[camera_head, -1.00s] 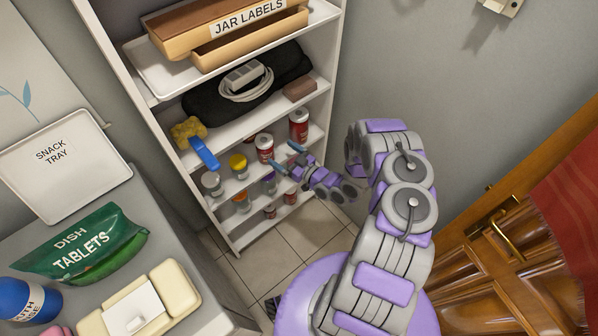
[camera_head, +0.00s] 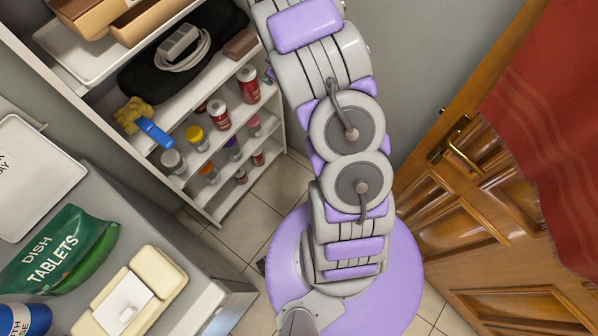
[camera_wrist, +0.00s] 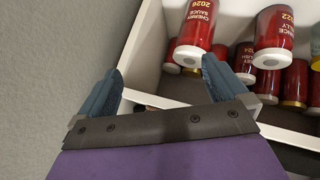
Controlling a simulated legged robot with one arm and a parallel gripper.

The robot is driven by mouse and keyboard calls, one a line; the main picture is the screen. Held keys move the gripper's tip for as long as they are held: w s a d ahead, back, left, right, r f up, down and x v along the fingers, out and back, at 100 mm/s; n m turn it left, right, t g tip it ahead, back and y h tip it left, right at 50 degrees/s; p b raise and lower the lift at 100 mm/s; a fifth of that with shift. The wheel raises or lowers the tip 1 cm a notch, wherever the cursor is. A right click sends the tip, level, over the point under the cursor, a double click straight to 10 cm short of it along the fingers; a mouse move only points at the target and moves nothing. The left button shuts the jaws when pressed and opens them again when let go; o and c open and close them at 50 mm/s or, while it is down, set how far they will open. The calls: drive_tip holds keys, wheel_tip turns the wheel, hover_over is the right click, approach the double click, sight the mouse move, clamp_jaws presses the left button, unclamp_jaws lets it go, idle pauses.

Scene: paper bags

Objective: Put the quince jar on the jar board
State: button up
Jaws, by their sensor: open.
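In the wrist view, a red-labelled jar (camera_wrist: 273,37) with a white end has a cut-off label that seems to end "NCE", "LLY"; it is likely the quince jar. A red jar reading "CHERRY SAUCE 2026" (camera_wrist: 193,35) is left of it, closer to my gripper (camera_wrist: 160,66). My gripper is open, with nothing between its two blue fingers. The right finger is just below the cherry jar; contact cannot be told. In the head view my fingers are hidden or out of frame, and the jar labels are too small to read. I cannot make out a jar board.
More jars (camera_wrist: 295,83) are behind. The white shelf unit (camera_head: 208,75) holds several jars, a yellow sponge brush (camera_head: 133,113), a coiled cable (camera_head: 184,50) and a brown block (camera_head: 240,45). A grey counter is at left; a wooden door (camera_head: 440,205) at right.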

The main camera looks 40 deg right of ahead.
drive_tip(key=s+a+r+m+g+h, duration=0.1)
drive_tip(key=s+a+r+m+g, duration=0.15)
drive_tip(key=s+r, duration=0.55)
drive_tip(key=s+a+r+m+g+h, duration=0.15)
drive_tip(key=s+a+r, duration=0.25)
drive_tip(key=s+r, duration=0.4)
drive_tip(key=s+a+r+g+y, duration=0.1)
drive_tip(key=s+a+r+g, duration=0.1)
drive_tip(key=s+a, duration=0.3)
drive_tip(key=s+a+r+g+y, duration=0.1)
drive_tip(key=s+a, duration=0.4)
drive_tip(key=s, duration=0.8)
drive_tip(key=s+a+r+g+y, duration=0.2)
drive_tip(key=s+a, duration=0.3)
drive_tip(key=s, duration=0.4)
drive_tip(key=shift+r+m+g, duration=0.4)
drive_tip(key=shift+r+g, duration=0.1)
drive_tip(key=shift+r, duration=0.35)
